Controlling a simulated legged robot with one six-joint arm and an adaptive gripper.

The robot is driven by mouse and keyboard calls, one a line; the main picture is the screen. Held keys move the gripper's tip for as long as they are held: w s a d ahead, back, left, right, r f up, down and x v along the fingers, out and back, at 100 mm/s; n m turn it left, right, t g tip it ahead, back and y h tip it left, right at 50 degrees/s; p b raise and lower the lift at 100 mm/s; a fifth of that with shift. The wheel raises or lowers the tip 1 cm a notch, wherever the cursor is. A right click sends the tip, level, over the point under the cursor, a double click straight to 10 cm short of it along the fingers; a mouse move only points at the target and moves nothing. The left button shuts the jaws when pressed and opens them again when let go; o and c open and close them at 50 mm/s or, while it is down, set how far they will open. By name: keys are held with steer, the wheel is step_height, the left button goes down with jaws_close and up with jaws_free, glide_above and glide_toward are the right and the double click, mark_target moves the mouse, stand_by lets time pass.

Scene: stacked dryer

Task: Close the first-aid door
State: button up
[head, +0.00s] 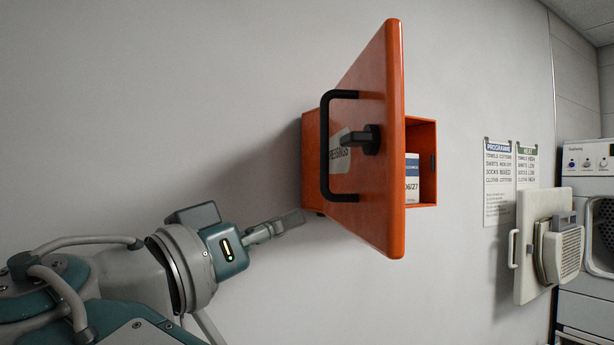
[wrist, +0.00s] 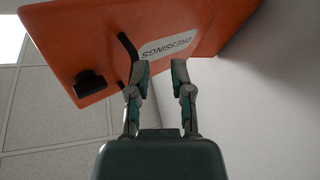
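The orange first-aid cabinet (head: 421,160) is on the wall in the head view. Its orange door (head: 392,130) stands wide open, swung out from the wall, with its outer face turned left. The door carries a black bar handle (head: 325,150), a black latch knob (head: 364,140) and a white label. My gripper (head: 293,219) is left of the cabinet, low beside the door's outer face. In the wrist view, my gripper (wrist: 157,72) has its fingers apart with nothing held, and the door (wrist: 185,25) is beyond them. Whether a finger touches the handle (wrist: 127,50) I cannot tell.
A white box (head: 412,178) stands inside the cabinet. To the right are wall notices (head: 498,180), a stacked dryer (head: 590,160) and its open pale door (head: 530,245). The wall left of the cabinet is bare.

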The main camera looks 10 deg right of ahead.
steer(key=s+a+r+m+g+h, duration=0.1)
steer(key=s+a+r+m+h, duration=0.2)
steer(key=s+a+r+m, duration=0.15)
step_height(320, 180, up, 4)
steer(key=r, duration=0.1)
glide_above(323, 185)
steer(key=shift+w+d+f+m, duration=0.1)
steer(key=shift+w+f+m, duration=0.15)
jaws_close()
